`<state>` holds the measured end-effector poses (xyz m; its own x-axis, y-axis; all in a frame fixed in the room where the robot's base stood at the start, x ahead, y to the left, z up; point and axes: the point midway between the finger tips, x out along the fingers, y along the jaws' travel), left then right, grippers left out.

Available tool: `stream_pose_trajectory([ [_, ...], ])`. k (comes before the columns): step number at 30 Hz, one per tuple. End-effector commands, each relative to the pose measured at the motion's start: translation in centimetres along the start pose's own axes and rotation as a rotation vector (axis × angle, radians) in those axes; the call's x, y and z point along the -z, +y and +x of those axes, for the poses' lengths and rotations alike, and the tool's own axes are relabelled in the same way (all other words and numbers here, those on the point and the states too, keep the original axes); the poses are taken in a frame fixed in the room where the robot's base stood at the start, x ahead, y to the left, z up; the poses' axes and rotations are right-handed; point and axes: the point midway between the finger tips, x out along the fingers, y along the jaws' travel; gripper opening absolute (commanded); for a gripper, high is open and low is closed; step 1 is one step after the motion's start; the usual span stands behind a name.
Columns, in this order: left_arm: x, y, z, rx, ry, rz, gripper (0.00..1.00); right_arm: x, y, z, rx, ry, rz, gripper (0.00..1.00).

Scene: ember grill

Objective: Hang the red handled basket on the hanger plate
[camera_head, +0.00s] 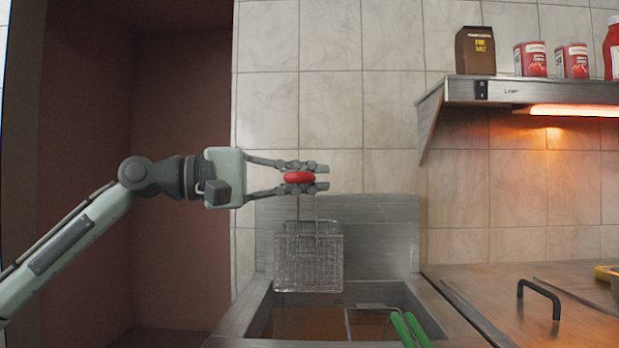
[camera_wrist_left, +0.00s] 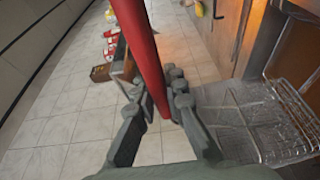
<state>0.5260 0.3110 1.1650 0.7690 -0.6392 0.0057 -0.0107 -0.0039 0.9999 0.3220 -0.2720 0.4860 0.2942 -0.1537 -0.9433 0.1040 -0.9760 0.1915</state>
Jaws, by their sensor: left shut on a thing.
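My left gripper (camera_head: 318,177) is shut on the red handle (camera_head: 299,177) of a wire mesh basket (camera_head: 309,262). The basket hangs below the handle, over the back of the fryer. In the left wrist view the red handle (camera_wrist_left: 143,50) runs between the fingers, and the mesh (camera_wrist_left: 285,125) shows at the right. The metal back plate (camera_head: 385,235), which looks like the hanger plate, stands behind and right of the basket. The basket overlaps its left part, and I cannot tell whether they touch. My right gripper is not in view.
A green-handled basket (camera_head: 408,328) sits in the fryer well (camera_head: 290,322). A steel shelf (camera_head: 540,91) with a brown bag (camera_head: 475,50) and red cans (camera_head: 531,59) is on the wall at the upper right. A lid with a dark handle (camera_head: 540,296) lies at the right.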

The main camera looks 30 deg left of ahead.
Motion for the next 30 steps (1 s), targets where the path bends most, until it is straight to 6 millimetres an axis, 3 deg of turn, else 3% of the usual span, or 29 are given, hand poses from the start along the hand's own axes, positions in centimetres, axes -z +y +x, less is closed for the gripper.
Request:
stream_pose_trajectory([
  [10,0.0,-0.8,-0.1,-0.004,0.0,0.003,0.0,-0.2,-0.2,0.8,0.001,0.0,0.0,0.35],
  [11,0.0,-0.8,-0.1,-0.004,0.001,0.003,0.12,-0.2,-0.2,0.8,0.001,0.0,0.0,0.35],
  [12,0.0,-0.7,-0.1,-0.003,0.001,0.003,0.17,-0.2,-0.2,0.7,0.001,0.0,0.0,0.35],
  [17,0.0,-0.8,0.0,-0.002,0.001,0.002,0.35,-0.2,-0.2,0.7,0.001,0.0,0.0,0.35],
  [26,0.0,-0.9,-0.1,0.001,-0.001,-0.002,0.35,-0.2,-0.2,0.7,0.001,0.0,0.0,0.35],
  [30,-0.1,-0.8,-1.1,-0.003,-0.003,-0.002,0.35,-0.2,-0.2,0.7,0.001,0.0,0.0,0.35],
])
